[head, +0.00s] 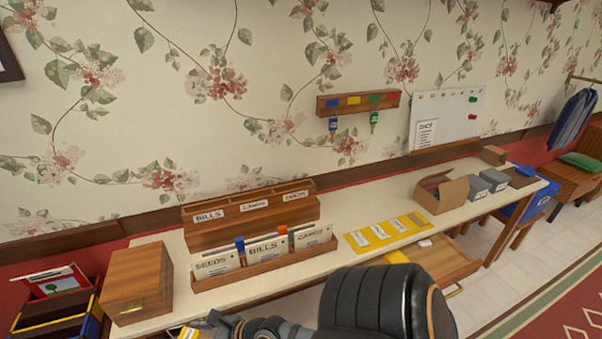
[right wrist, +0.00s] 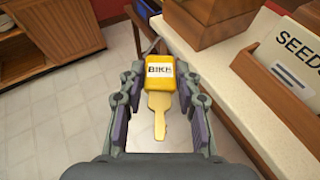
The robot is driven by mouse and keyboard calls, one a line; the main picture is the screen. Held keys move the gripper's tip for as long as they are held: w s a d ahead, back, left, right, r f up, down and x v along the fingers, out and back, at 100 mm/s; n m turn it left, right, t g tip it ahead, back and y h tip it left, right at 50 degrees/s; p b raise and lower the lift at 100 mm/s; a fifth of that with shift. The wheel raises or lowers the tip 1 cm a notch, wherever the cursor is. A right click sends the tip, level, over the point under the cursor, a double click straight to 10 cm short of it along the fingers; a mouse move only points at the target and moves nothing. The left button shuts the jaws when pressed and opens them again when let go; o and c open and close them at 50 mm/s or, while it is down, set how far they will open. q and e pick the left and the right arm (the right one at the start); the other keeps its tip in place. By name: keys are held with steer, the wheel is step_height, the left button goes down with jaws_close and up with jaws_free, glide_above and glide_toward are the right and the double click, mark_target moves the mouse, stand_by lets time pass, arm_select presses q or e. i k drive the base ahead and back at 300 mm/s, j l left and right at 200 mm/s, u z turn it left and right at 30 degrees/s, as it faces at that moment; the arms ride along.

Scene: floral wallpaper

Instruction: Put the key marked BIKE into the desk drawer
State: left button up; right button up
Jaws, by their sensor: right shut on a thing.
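The yellow key marked BIKE (right wrist: 159,80) is held between the two fingers of my right gripper (right wrist: 160,88) in the right wrist view, label toward the camera. In the head view my right gripper (head: 208,328) is at the bottom edge, left of centre, with a bit of the yellow key (head: 189,333) showing; it is by the desk's front edge. The desk drawer (head: 452,262) is pulled open below the desk top, right of centre. My own arm hides part of the area in front of it. My left gripper is not in view.
The desk (head: 215,287) carries a wooden box (head: 137,283), card organizers (head: 262,262), a yellow strip (head: 390,233) and an open cardboard box (head: 440,193). A wall rack (head: 358,103) holds a blue key (head: 333,125) and a green key (head: 374,119).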

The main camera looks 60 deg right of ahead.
mark_target(440, 253)
steer(key=k+l+u, duration=0.25)
steer(key=l+u, duration=0.2)
steer(key=k+l+u, duration=0.25)
steer(key=u, duration=0.2)
steer(key=k+l, duration=0.65)
steer(key=k, duration=0.15)
steer(key=k+l, duration=0.65)
steer(key=k, duration=0.15)
steer(key=k+l, duration=0.65)
steer(key=k, duration=0.2)
steer(key=k+l, duration=0.65)
steer(key=k, duration=0.15)
